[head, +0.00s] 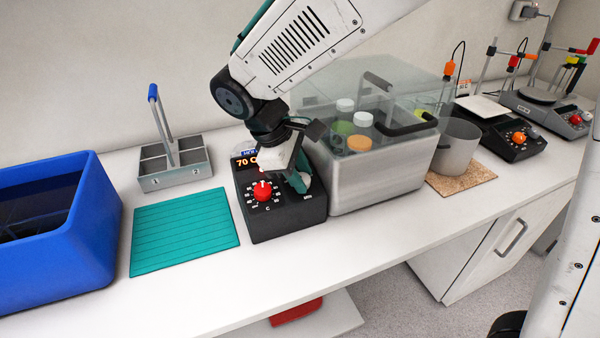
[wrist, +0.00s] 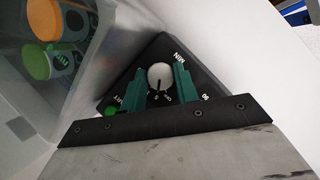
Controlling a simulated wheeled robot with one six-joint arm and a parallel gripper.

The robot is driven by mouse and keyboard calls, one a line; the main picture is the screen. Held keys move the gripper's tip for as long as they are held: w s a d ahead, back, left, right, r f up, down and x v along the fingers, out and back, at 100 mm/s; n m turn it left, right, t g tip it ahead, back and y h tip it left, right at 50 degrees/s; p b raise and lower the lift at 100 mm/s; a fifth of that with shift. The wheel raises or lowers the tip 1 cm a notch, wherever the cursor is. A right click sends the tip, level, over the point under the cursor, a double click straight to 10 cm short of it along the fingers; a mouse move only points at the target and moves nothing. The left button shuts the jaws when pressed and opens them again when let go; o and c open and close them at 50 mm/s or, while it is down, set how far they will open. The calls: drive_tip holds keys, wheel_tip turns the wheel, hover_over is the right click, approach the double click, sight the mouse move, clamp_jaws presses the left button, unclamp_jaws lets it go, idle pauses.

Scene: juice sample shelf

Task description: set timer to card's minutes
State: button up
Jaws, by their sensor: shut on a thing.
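In the wrist view a white timer knob (wrist: 160,74) sits on a black face marked MIN, 90 and OFF. My gripper (wrist: 159,80) is shut on this knob, one green finger on each side. The knob's dark pointer line faces the lower part of the picture. In the head view my gripper (head: 298,178) hides the knob. No card with readable minutes shows.
The bath holds several capped bottles (head: 360,144) under a clear cover. Left are a teal mat (head: 185,230), a grey divided carrier (head: 175,176) and a blue bin (head: 50,245).

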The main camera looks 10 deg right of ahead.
drive_tip(key=m+g, duration=0.1)
drive_tip(key=m, duration=0.1)
drive_tip(key=m+g+y, duration=0.1)
drive_tip(key=m, duration=0.2)
drive_tip(key=shift+w+d+y, duration=0.1)
drive_tip(key=shift+w+y, duration=0.05)
drive_tip(key=shift+y, duration=0.15)
drive_tip(key=shift+r, duration=0.1)
idle(0.3)
drive_tip(key=o, duration=1)
drive_tip(key=shift+c, duration=0.2)
drive_tip(key=v, duration=0.7)
drive_tip(key=shift+r, duration=0.35)
drive_tip(key=shift+w, duration=0.15)
